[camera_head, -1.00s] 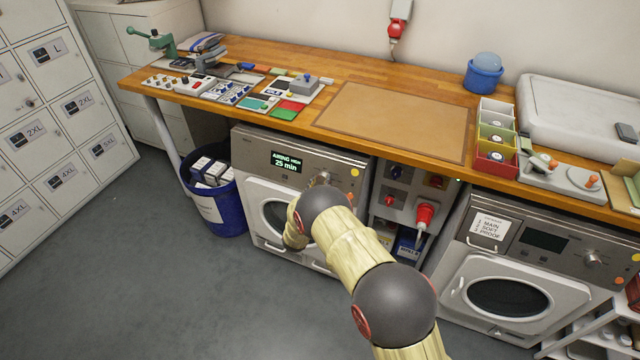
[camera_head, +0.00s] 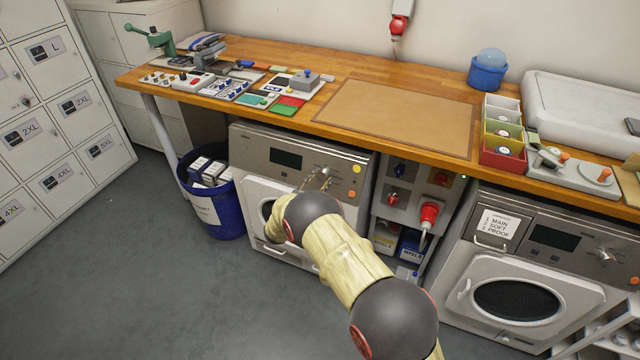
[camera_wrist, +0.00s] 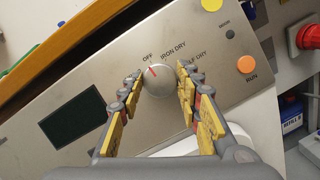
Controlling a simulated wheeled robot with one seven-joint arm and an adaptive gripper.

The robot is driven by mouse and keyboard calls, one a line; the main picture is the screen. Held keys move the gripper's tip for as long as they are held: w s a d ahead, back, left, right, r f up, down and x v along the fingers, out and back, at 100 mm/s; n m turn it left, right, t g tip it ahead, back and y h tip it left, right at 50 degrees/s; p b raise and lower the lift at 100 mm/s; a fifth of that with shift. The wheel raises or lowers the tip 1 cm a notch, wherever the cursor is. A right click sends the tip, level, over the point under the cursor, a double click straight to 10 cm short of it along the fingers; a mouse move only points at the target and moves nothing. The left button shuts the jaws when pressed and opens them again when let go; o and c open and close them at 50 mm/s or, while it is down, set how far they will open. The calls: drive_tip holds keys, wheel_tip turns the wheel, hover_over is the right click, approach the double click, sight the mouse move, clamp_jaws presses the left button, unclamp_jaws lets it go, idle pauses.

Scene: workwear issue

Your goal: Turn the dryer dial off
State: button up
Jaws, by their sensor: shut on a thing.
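The dryer (camera_head: 250,145) stands under the left part of the wooden bench. Its round silver dial (camera_wrist: 158,87) is on the front panel in the wrist view, with its red pointer mark turned toward the word OFF. The dryer's display (camera_wrist: 73,117) is dark, and it is dark in the head view too (camera_head: 286,158). My gripper (camera_wrist: 160,76) is shut on the dial, with one yellow-padded finger on each side. In the head view my arm hides part of the dryer door.
An orange RUN button (camera_wrist: 246,64) and a yellow disc (camera_wrist: 211,4) sit right of the dial. A red plug (camera_head: 429,213) hangs right of the dryer. A blue bin (camera_head: 226,219) stands to its left. A second machine (camera_head: 570,270) is at right. The floor in front is clear.

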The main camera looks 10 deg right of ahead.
drive_tip(key=shift+m, duration=0.7)
drive_tip(key=o, duration=1.1)
drive_tip(key=shift+o, duration=0.2)
drive_tip(key=v, duration=1.2)
drive_tip(key=shift+w+a, duration=0.15)
drive_tip(key=shift+a, duration=0.05)
